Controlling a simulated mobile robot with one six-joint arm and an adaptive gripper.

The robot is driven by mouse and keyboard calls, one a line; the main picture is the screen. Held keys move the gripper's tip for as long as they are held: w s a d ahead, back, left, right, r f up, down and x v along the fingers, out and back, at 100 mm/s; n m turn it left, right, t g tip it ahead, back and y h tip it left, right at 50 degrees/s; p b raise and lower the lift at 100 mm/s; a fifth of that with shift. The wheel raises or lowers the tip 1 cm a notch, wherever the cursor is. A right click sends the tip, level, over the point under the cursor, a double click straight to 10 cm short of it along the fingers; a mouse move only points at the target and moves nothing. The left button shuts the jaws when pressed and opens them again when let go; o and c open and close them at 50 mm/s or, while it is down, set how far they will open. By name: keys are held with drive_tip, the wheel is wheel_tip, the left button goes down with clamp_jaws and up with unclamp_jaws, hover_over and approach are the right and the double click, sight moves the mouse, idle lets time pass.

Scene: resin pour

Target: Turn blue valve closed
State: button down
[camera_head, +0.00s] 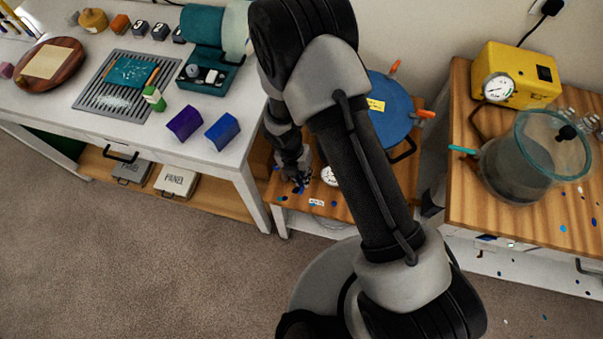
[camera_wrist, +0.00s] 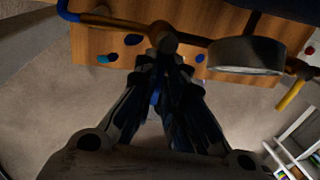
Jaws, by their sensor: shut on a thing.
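In the wrist view, a brass valve body (camera_wrist: 163,38) sits on a thin pipe just beyond my fingertips. My gripper (camera_wrist: 165,62) is shut around what looks like the blue valve's handle. A narrow blue strip (camera_wrist: 155,97) shows between the fingers, which hide most of it. In the head view, my gripper (camera_head: 301,181) is low over the small wooden stand, left of a white-faced gauge (camera_head: 328,175). My fingers and arm hide the valve there. The handle's exact angle cannot be told.
A round gauge (camera_wrist: 245,55) and a yellow handle (camera_wrist: 290,95) are right of the valve. A blue-lidded pot (camera_head: 392,115) with orange clamps stands behind my arm. A yellow pump (camera_head: 520,75) and glass chamber (camera_head: 535,160) are at right. The white table (camera_head: 70,110) is at left.

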drive_tip(key=shift+w, duration=0.1)
idle(0.3)
drive_tip(key=c, duration=1.7)
unclamp_jaws()
drive_tip(key=shift+o, duration=0.2)
wheel_tip(320, 180, up, 12)
drive_tip(key=a, duration=0.2)
drive_tip(key=shift+w+a, duration=0.15)
drive_tip(key=shift+w, duration=0.05)
drive_tip(key=shift+f, duration=0.1)
